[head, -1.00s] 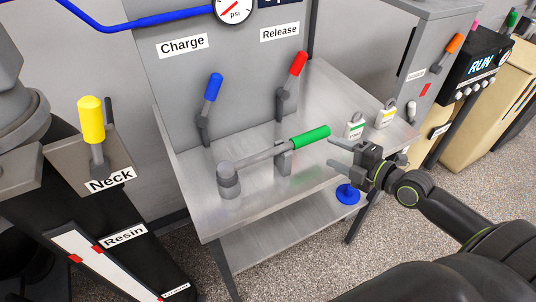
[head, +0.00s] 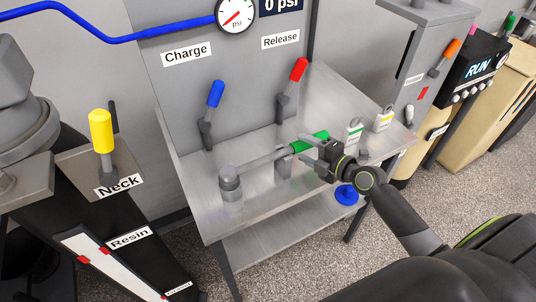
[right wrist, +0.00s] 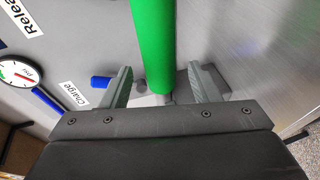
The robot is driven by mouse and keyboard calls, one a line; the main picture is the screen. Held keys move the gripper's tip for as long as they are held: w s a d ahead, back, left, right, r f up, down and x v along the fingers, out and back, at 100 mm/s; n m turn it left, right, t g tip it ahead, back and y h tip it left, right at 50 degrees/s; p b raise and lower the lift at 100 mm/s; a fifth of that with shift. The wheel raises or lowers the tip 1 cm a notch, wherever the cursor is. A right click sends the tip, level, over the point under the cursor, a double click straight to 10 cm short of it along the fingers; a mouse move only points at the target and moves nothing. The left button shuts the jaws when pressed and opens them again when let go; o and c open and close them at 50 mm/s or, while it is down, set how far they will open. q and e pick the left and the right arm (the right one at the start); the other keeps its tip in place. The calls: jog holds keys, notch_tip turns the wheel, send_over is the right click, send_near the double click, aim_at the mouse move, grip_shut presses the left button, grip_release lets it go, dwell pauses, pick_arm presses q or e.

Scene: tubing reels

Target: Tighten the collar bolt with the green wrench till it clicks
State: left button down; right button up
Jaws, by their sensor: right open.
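The green wrench has a green handle (head: 308,142) and a grey shaft (head: 264,161), lying roughly level above the metal bench. Its far end meets the grey collar bolt (head: 230,183), a round upright post at the bench's left. My right gripper (head: 310,151) is at the handle, open. In the right wrist view the green handle (right wrist: 152,40) runs between the two spread fingers of my right gripper (right wrist: 160,80), with gaps on both sides. My left gripper is not in view.
The bench (head: 215,225) stands against a grey panel with a blue lever (head: 215,94), a red lever (head: 298,70) and a gauge (head: 235,14). A blue disc (head: 346,194) is below.

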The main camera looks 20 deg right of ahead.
jog(key=shift+w, duration=0.1)
grip_shut()
dwell(0.3)
